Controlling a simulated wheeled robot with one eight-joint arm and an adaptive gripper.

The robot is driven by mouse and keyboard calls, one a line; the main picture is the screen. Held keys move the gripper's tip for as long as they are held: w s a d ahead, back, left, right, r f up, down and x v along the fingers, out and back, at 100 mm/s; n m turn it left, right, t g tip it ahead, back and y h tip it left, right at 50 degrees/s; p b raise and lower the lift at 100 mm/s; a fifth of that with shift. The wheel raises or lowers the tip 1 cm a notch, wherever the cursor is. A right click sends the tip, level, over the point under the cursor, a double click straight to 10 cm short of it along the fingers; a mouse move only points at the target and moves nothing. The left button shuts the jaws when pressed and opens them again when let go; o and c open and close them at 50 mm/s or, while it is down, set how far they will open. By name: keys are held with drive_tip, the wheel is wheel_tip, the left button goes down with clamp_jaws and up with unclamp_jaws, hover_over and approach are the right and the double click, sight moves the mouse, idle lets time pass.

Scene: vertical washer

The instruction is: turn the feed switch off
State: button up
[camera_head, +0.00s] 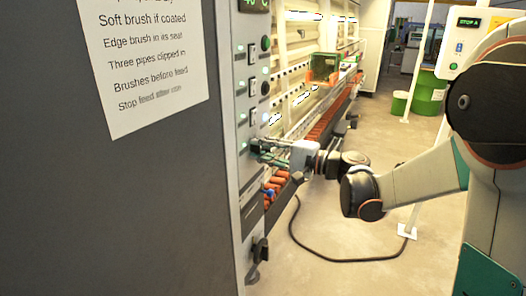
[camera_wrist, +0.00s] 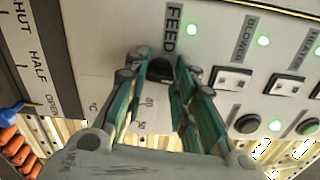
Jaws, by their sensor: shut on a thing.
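The feed switch (camera_wrist: 160,68) is a dark knob on the pale control panel, beside the FEED label (camera_wrist: 171,30) in the wrist view. My gripper (camera_wrist: 158,76) is shut on it, with one green-padded finger on either side. The fingers hide much of the knob, so I cannot tell its setting. A green lamp (camera_wrist: 192,30) next to the FEED label is lit. In the head view my gripper (camera_head: 262,150) reaches from the right to the edge panel (camera_head: 229,120) of the machine; the switch is hidden there.
Lit green lamps and rocker switches (camera_wrist: 233,80) for BLOWER and HEATER sit close to the right of my fingers. A blue-ended lever (camera_wrist: 18,108) is at left by SHUT, HALF, OPEN marks.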

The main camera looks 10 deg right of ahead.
drive_tip(key=n, duration=0.3)
drive_tip(key=shift+f+n, duration=0.1)
drive_tip(key=shift+n, duration=0.2)
drive_tip(key=shift+n+b, duration=0.45)
drive_tip(key=shift+n, duration=1.35)
drive_tip(key=o, duration=1.1)
drive_tip(key=shift+c, duration=0.2)
drive_tip(key=shift+d, duration=0.1)
drive_tip(key=v, duration=1.2)
